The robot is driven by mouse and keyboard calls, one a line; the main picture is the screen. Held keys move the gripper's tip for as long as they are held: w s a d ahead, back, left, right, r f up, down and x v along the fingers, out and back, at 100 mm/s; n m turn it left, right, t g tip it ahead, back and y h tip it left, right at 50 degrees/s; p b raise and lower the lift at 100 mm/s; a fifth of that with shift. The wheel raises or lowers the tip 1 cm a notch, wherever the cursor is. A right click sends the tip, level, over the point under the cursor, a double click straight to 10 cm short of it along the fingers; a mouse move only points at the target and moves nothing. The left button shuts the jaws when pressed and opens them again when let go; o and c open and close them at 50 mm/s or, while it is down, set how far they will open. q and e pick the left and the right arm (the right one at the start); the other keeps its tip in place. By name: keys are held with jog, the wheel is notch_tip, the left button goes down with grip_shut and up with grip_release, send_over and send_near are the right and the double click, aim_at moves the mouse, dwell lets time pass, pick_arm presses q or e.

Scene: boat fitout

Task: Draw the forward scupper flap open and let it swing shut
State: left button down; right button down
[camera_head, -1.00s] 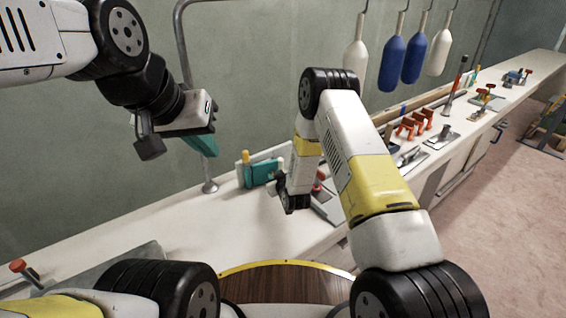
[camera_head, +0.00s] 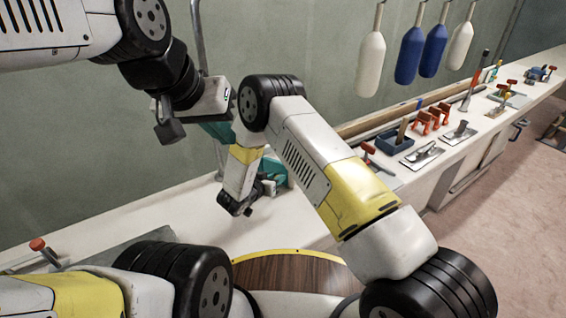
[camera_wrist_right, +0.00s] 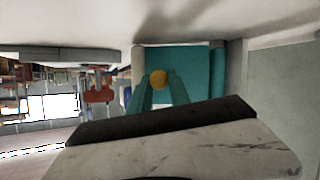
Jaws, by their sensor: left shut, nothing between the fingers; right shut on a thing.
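The teal scupper flap (camera_wrist_right: 205,68) fills the upper middle of the right wrist view, with a yellow knob (camera_wrist_right: 158,79) in front of it. My right gripper (camera_wrist_right: 159,84) is shut on the knob, a teal finger on either side. How far the flap stands open I cannot tell. In the head view only part of the teal fitting (camera_head: 273,168) shows behind my right wrist, and the right fingertips are hidden. My left gripper (camera_head: 222,134) is shut and empty, raised above the bench, its teal fingers partly behind my right arm.
The white bench (camera_head: 185,215) runs to the back right along the wall. White and blue fenders (camera_head: 407,55) hang above. A red-knobbed tool (camera_head: 38,245) is at left.

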jog(key=shift+s+a+r+m+h, duration=0.1)
jog(key=shift+a+r+m+h, duration=0.05)
jog(key=shift+a+m+h, duration=0.15)
